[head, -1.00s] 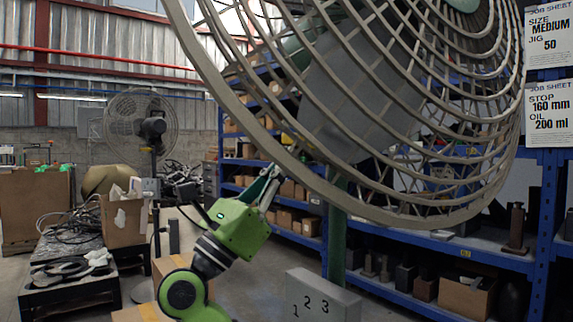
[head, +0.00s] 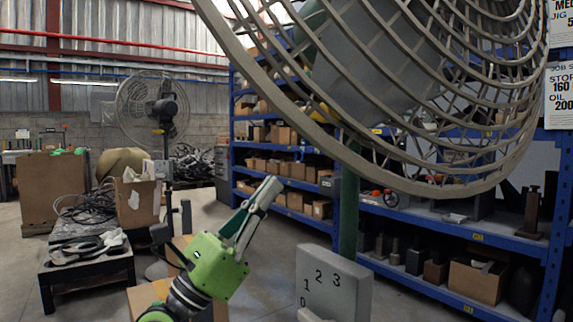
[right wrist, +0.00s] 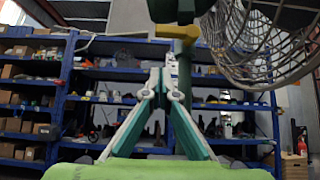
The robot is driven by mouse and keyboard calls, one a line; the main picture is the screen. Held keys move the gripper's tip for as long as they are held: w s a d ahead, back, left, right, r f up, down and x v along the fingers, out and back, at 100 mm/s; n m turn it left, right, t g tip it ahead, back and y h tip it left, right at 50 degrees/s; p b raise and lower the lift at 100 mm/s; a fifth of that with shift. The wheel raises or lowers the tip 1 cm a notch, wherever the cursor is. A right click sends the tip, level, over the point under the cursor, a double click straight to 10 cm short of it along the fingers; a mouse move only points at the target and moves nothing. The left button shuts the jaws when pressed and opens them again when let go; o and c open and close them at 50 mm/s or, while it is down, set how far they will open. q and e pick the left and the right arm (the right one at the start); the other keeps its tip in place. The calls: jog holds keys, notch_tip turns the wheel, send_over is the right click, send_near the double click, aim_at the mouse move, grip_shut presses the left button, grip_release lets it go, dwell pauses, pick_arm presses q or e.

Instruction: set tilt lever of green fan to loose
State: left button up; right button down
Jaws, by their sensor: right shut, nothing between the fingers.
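The green fan's large grey wire cage (head: 400,110) fills the upper right of the head view, on a green post (head: 349,215). In the right wrist view the post (right wrist: 184,70) stands behind my fingers. A yellow lever-like part (right wrist: 178,31) sits across the fan's green neck there, just above the fingertips; whether it is the tilt lever and how it is set I cannot tell. My right gripper (head: 270,187) is shut and empty, left of the post and below the cage. Its fingers also show in the right wrist view (right wrist: 171,62), apart from the yellow part. My left gripper is out of view.
A grey box marked with numbers (head: 335,285) stands by the post, low in the head view. Blue shelves (head: 440,228) with boxes run behind. Another fan (head: 150,105) and a black low table (head: 85,270) stand at the left. Open floor lies between.

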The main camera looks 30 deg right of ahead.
jog(key=shift+v, duration=1.2)
jog(key=shift+f, duration=0.1)
jog(key=shift+s+f+b, duration=0.25)
jog(key=shift+s+b, duration=0.3)
jog(key=shift+s, duration=0.05)
jog(key=shift+r, duration=0.1)
jog(key=a+r+b+x, duration=0.2)
jog(key=x, duration=1)
jog(key=shift+d+r, duration=0.2)
jog(key=shift+d, duration=0.1)
